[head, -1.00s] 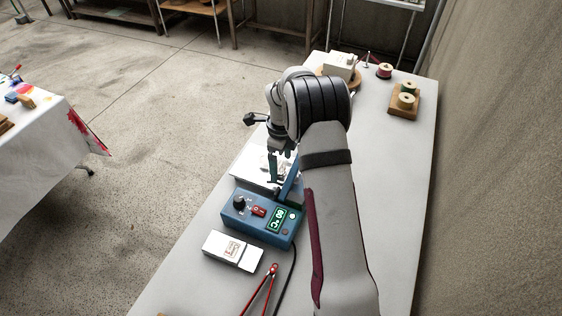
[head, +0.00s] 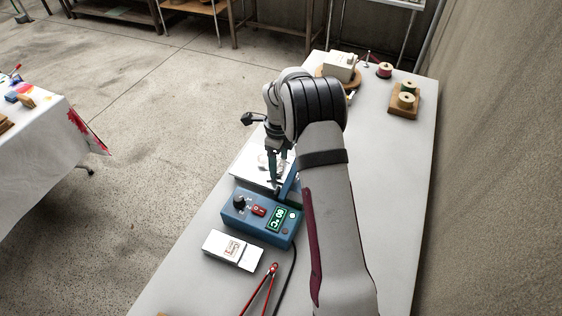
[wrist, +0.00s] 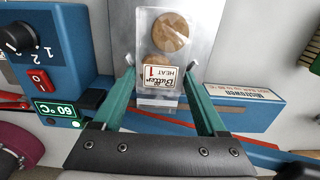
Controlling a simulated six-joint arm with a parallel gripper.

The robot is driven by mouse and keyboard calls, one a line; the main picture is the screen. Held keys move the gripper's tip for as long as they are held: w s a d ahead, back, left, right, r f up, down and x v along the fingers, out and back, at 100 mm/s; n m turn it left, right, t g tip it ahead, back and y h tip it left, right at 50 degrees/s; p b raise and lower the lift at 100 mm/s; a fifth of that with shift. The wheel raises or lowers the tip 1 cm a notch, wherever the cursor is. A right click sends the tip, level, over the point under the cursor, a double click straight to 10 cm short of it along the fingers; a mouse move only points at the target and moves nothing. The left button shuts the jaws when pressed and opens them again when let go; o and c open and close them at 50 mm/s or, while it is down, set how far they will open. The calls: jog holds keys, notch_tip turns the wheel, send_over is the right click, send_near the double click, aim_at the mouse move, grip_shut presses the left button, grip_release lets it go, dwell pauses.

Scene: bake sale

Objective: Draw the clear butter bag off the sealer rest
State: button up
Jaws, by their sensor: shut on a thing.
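The clear butter bag (wrist: 160,48) holds round cookies and has a "Butter HEAT 1" label. In the wrist view it lies over the metal sealer rest (wrist: 120,22), its near end by the sealer's red-lined bar. My gripper (wrist: 160,70) has its two green fingers at the bag's side edges, shut on it. In the head view my gripper (head: 275,172) is over the near side of the rest (head: 243,167), just behind the blue sealer (head: 235,211); my arm and fingers partly hide the bag there.
The sealer's bar (wrist: 240,105) runs beside the bag. A white box (head: 232,251) and red-handled tongs (head: 262,289) lie in front of the sealer. The table's right side is clear.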

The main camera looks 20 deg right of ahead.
aim_at(261, 159)
jog(key=shift+w+a, duration=1.9)
jog(key=shift+r, duration=0.1)
jog(key=o, duration=0.8)
jog(key=shift+o, duration=0.2)
